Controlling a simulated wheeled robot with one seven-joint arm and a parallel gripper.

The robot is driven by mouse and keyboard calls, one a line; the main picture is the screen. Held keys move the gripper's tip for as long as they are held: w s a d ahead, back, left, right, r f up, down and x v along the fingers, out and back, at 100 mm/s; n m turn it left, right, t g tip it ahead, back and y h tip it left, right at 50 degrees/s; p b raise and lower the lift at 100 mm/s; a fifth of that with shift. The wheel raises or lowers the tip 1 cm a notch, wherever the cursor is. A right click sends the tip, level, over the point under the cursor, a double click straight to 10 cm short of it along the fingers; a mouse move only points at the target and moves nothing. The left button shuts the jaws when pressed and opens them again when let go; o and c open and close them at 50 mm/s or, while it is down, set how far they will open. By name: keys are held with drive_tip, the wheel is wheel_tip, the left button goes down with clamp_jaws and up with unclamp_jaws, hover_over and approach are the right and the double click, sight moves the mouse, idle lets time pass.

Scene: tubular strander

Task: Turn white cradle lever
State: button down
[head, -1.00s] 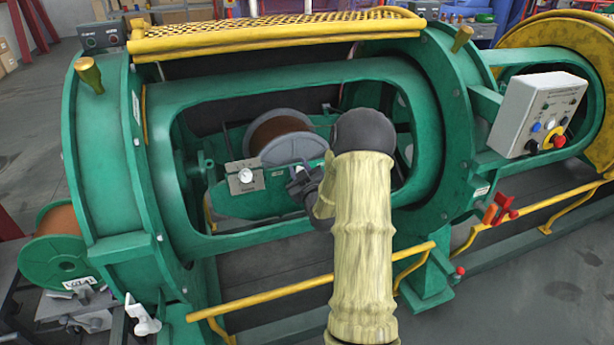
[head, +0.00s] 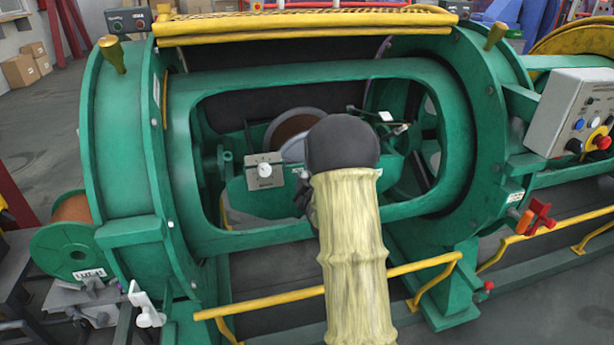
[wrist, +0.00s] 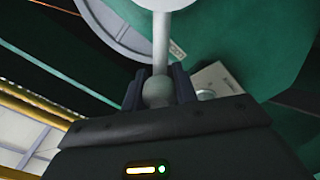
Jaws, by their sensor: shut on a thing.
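The white cradle lever (wrist: 162,40) is a pale rod ending in a round knob (wrist: 157,92). In the wrist view my gripper (wrist: 159,84) is shut on it, with the knob between its two dark fingers. The lever's upper end meets a rounded white hub at the top edge of that view. In the head view my arm and dark wrist hide the lever and nearly all of my gripper (head: 302,196), inside the machine's window. The green cradle (head: 240,199) carries a spool (head: 287,128) with a grey flange, partly hidden by my arm.
A small grey box with a white knob (head: 264,171) sits on the cradle, close left of my gripper. The green window frame (head: 255,237) surrounds my arm's reach. A yellow rail (head: 265,302) runs low in front. A control box (head: 572,110) stands at right.

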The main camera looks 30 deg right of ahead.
drive_tip(key=shift+f, duration=0.2)
drive_tip(key=c, duration=1.1)
unclamp_jaws()
drive_tip(key=shift+r, duration=0.1)
drive_tip(key=shift+s, duration=0.1)
drive_tip(key=b+v, duration=0.2)
drive_tip(key=v, duration=1)
drive_tip(key=shift+b+v, duration=2.65)
drive_tip(key=shift+b, duration=4.25)
drive_tip(key=shift+a, duration=0.1)
